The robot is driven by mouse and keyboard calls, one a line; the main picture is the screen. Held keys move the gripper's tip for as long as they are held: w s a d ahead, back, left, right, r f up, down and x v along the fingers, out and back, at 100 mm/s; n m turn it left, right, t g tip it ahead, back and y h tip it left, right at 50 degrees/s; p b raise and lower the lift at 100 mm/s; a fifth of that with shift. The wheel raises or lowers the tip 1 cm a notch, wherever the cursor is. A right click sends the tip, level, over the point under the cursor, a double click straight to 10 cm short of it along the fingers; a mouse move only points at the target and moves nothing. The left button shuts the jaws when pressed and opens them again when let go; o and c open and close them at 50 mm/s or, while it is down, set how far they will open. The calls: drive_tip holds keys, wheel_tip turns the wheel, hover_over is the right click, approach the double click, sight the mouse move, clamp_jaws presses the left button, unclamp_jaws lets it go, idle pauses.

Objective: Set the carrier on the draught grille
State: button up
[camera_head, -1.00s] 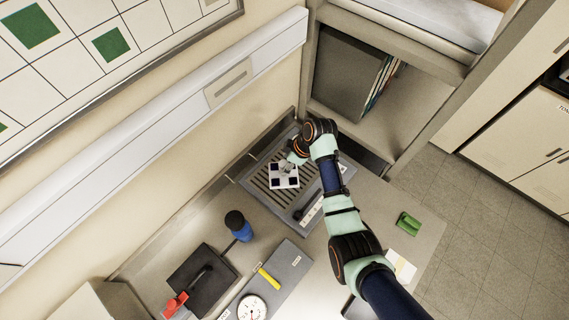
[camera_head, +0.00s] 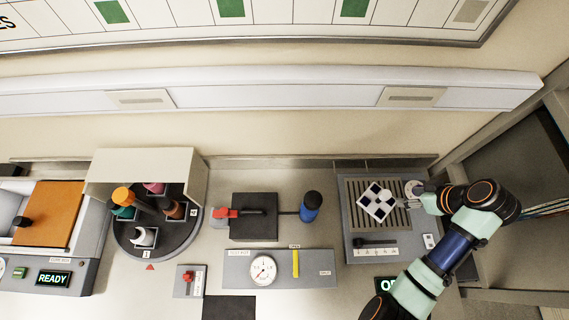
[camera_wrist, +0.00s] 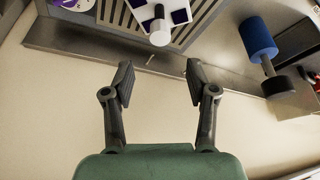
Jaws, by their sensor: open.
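The carrier (camera_head: 377,202) is a white square plate with dark squares, lying turned at an angle on the slatted draught grille (camera_head: 401,219). In the wrist view the carrier (camera_wrist: 181,16) shows at the top edge, partly cut off, with a pale round knob (camera_wrist: 160,36) at its near side. The grille's slats (camera_wrist: 203,20) show beside it. My gripper (camera_wrist: 158,79) is open and empty, its two fingers spread apart and clear of the knob. In the head view my gripper (camera_head: 414,195) is just right of the carrier.
A plate with a dial (camera_head: 262,269) and yellow bar (camera_head: 295,263) lies in front. A round carousel (camera_head: 151,243) is farther left. The wall is close behind.

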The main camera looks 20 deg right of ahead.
drive_tip(key=w+a+r+t+h, duration=0.15)
drive_tip(key=w+a+r, duration=0.3)
drive_tip(key=a, duration=0.55)
drive_tip(key=w+a+r+t, duration=0.25)
drive_tip(key=w+a, duration=0.35)
drive_tip(key=a, duration=0.3)
drive_tip(key=w+a+r+t+h, duration=0.1)
drive_tip(key=w+a+r, duration=0.35)
drive_tip(key=a, duration=0.55)
drive_tip(key=s+a+r+m+t+y, duration=0.25)
drive_tip(key=a+r, duration=0.45)
drive_tip(key=a, duration=0.6)
wheel_tip(320, 180, up, 14)
drive_tip(key=p, duration=1.3)
drive_tip(key=shift+d+n+t+h+p, duration=0.3)
drive_tip(key=shift+d+n+t+p, duration=0.05)
drive_tip(key=shift+n+t+p, duration=0.1)
